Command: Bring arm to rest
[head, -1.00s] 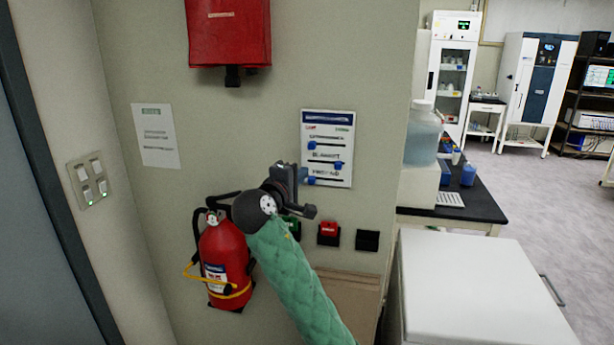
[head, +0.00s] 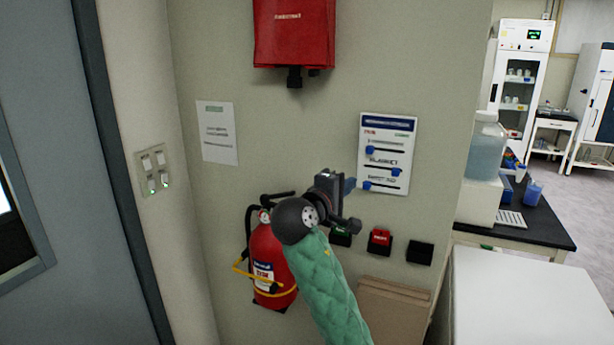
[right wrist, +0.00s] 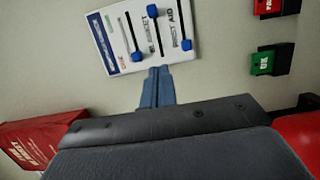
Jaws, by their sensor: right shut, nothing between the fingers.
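My right arm, in a green quilted sleeve, reaches up from the bottom of the head view. My right gripper (head: 350,186) is raised in front of the wall, just left of the slider panel (head: 387,155). In the right wrist view its bluish fingers (right wrist: 157,88) are together and empty, pointing at the wall beside the slider panel (right wrist: 138,38). I cannot tell the exact gap to the wall. My left arm and gripper are not in view.
A red fire extinguisher (head: 268,262) stands behind my forearm. Green, red and black wall boxes, the red one (head: 379,241) in the middle, lie right of my wrist. A red case (head: 294,35) hangs above. A white-topped unit (head: 535,295) stands at right.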

